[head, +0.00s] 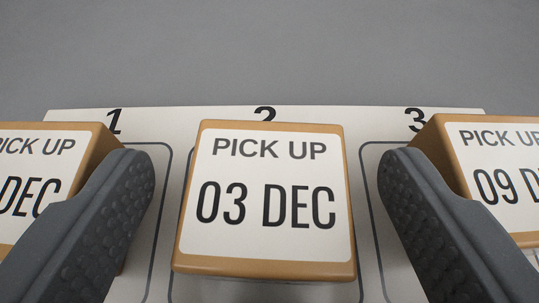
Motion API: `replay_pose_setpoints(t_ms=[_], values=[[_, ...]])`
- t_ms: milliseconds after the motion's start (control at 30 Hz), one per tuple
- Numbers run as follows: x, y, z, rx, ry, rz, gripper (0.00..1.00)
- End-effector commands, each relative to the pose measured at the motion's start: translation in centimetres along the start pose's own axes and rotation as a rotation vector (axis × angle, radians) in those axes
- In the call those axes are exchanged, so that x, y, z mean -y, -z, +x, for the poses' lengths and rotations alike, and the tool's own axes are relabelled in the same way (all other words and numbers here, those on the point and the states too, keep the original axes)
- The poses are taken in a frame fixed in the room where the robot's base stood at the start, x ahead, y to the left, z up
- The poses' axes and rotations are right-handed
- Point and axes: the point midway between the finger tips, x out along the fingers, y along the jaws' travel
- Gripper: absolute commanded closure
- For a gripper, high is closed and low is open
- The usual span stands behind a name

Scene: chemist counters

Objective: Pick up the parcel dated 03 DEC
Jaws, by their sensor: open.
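The parcel dated 03 DEC (266,258) is a tan box with a white label reading "PICK UP 03 DEC". It sits in the middle, below the number 2 on a white board. My gripper (264,180) is open, with one dark grey finger on each side of this parcel. Gaps show between the parcel and both fingers, so neither touches it. The fingers partly cover the parcels on either side.
A parcel (60,132) by number 1 is at left, its date partly hidden. A parcel dated 09 D… (500,170) by number 3 is at right, cut off by the frame. Both stand close to my fingers. The white board (190,112) lies on a bare grey surface (270,50).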

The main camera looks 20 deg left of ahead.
Motion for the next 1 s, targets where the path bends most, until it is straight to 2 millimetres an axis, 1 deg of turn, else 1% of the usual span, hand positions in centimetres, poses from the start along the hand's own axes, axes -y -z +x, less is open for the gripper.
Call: replay_pose_setpoints(t_ms=[200,233,267,300,400,767,867,1000], values=[[0.0,0.0,0.1,0.000,0.000,0.000,0.28],[0.0,0.0,0.1,0.000,0.000,0.000,0.33],[0.0,0.0,0.1,0.000,0.000,0.000,0.42],[0.0,0.0,0.1,0.000,0.000,0.000,0.53],[0.0,0.0,0.1,0.000,0.000,0.000,0.79],[0.0,0.2,0.0,-0.001,0.000,0.000,0.79],[0.0,0.7,-0.2,-0.002,-0.001,0.000,0.79],[0.0,2.0,-0.9,-0.004,-0.001,-0.001,0.79]])
